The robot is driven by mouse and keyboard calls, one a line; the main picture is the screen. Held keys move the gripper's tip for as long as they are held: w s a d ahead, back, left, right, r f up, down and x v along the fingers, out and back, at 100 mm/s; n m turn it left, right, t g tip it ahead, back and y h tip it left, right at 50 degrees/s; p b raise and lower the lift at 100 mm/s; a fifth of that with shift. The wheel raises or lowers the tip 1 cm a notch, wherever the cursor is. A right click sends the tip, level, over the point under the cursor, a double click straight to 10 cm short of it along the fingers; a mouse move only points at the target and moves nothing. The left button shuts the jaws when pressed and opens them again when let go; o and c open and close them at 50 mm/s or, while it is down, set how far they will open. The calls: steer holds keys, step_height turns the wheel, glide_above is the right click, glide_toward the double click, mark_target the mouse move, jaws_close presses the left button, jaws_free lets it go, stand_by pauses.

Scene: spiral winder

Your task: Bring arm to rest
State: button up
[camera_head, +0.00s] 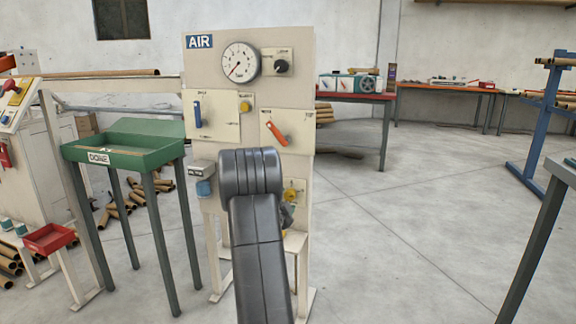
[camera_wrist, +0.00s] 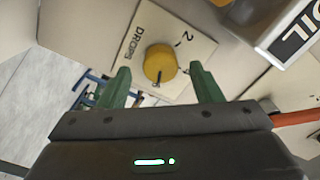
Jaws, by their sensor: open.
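My arm (camera_head: 257,240) rises dark grey in front of the cream AIR panel (camera_head: 222,70) in the head view, its upper link bent at the top. The arm hides the lower middle of the panel and most of my gripper. In the wrist view my gripper (camera_wrist: 159,69) is open, its two green fingers spread and empty. A yellow knob (camera_wrist: 160,64) on a plate marked DROPS (camera_wrist: 188,32) appears between the fingertips. I cannot tell how far the fingers are from it. The yellow knob also shows beside the arm in the head view (camera_head: 291,195).
The panel carries a gauge (camera_head: 239,62), a blue lever (camera_head: 197,114) and an orange lever (camera_head: 277,134). A green DONE tray (camera_head: 160,158) stands on legs at left. An OIL-labelled part (camera_wrist: 292,32) is close at upper right in the wrist view. Open floor lies right of the panel.

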mark_target(288, 197)
steer(key=shift+x, duration=1.55)
steer(key=shift+s, duration=0.1)
